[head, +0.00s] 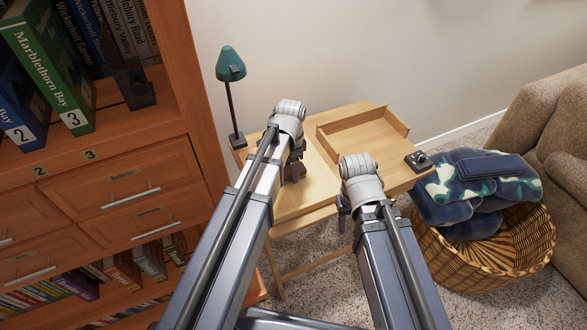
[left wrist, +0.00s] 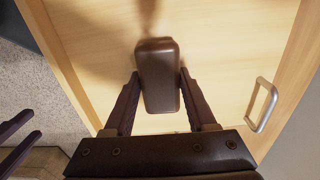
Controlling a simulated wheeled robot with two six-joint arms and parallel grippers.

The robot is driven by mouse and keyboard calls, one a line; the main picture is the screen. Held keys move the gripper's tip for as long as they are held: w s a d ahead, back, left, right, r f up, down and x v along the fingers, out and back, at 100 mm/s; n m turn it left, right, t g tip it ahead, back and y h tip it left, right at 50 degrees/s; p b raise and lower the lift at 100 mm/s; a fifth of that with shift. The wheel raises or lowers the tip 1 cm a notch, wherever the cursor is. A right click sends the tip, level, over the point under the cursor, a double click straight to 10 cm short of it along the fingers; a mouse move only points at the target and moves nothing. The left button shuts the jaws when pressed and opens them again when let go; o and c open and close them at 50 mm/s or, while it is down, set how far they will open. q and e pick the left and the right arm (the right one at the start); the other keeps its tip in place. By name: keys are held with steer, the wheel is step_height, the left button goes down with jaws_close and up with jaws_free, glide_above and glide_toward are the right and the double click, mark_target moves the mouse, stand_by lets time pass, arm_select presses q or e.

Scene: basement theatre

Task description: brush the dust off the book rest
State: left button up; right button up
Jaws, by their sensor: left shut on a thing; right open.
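My left gripper (head: 294,172) is over the pale wooden board on the desk, which looks like the book rest (head: 318,178). In the left wrist view its fingers (left wrist: 160,100) are shut on the sides of a brown block, which looks like the brush (left wrist: 158,68). The brush is over the board (left wrist: 220,60); I cannot tell whether it touches. A dark smudge or shadow lies beyond it; I cannot make out dust. My right gripper (head: 343,215) is open, by the desk's front edge, and partly hidden by its wrist.
A teal lamp (head: 231,66) stands at the desk's back left. An open wooden tray (head: 362,136) is at the back, and a small dark device (head: 418,160) at the right corner. A bookcase (head: 175,80) is left. A basket (head: 490,255) with a blanket (head: 480,190) is right.

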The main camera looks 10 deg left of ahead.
arm_select(q)
steer(key=shift+s+a+f, duration=0.1)
steer(key=shift+s+a, duration=0.9)
steer(key=shift+a, duration=0.25)
steer(key=shift+a, duration=0.1)
steer(key=shift+s+a, duration=1)
steer(key=shift+a, duration=0.35)
steer(key=shift+w, duration=0.1)
steer(key=shift+w+a, duration=0.5)
steer(key=shift+w, duration=0.25)
steer(key=shift+w+d, duration=0.55)
steer(key=shift+d, duration=0.2)
steer(key=shift+w+d, duration=0.55)
steer(key=shift+d, duration=0.15)
